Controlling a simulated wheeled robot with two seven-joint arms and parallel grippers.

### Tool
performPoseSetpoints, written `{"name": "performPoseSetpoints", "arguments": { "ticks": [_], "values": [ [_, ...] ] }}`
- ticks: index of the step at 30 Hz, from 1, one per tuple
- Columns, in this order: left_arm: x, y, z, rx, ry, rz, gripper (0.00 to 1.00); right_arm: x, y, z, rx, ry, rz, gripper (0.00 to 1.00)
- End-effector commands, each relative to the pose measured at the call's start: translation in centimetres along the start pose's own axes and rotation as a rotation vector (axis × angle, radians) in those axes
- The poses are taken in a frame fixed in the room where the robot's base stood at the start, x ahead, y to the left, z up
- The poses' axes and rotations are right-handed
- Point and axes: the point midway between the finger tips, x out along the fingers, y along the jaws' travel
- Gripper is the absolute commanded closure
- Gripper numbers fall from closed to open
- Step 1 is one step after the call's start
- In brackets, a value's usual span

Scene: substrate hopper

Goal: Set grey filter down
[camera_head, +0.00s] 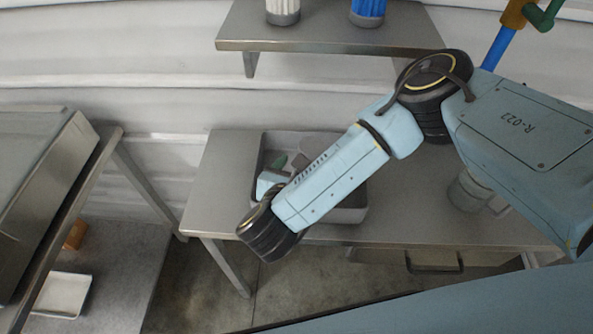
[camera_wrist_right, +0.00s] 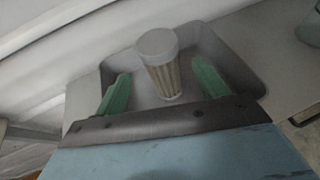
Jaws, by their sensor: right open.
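The grey filter (camera_wrist_right: 162,68), with a round grey cap and a pale pleated body, stands in a grey bin (camera_wrist_right: 232,62) in the right wrist view, leaning slightly in the picture. My right gripper (camera_wrist_right: 160,88) is open, with its green fingers apart on either side of the filter and clear gaps showing. In the head view the right gripper (camera_head: 279,162) is over the bin (camera_head: 352,214), and my right arm hides much of the bin and the filter. My left gripper is in neither view.
The bin stands on a steel table (camera_head: 222,180). A wall shelf (camera_head: 325,38) above holds a white cartridge (camera_head: 283,8) and a blue one (camera_head: 368,10). The table's left end is clear.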

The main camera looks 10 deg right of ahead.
Motion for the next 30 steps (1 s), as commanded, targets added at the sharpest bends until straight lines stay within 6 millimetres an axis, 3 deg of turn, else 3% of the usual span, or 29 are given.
{"name": "performPoseSetpoints", "arguments": {
  "ticks": [1, 5, 12, 30],
  "values": [
    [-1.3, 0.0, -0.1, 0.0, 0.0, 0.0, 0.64, -0.9, 0.1, 0.6, -0.004, -0.002, 0.003, 0.28],
    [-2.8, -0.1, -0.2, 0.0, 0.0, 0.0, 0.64, -2.4, 0.1, 0.7, -0.002, -0.007, 0.003, 0.28],
    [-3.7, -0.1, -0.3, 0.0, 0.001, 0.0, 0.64, -4.7, 0.1, 0.3, 0.0, -0.004, 0.001, 0.28],
    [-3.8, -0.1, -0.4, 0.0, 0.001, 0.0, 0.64, -5.1, -0.1, 0.1, 0.001, -0.004, -0.003, 0.28]
  ]
}}
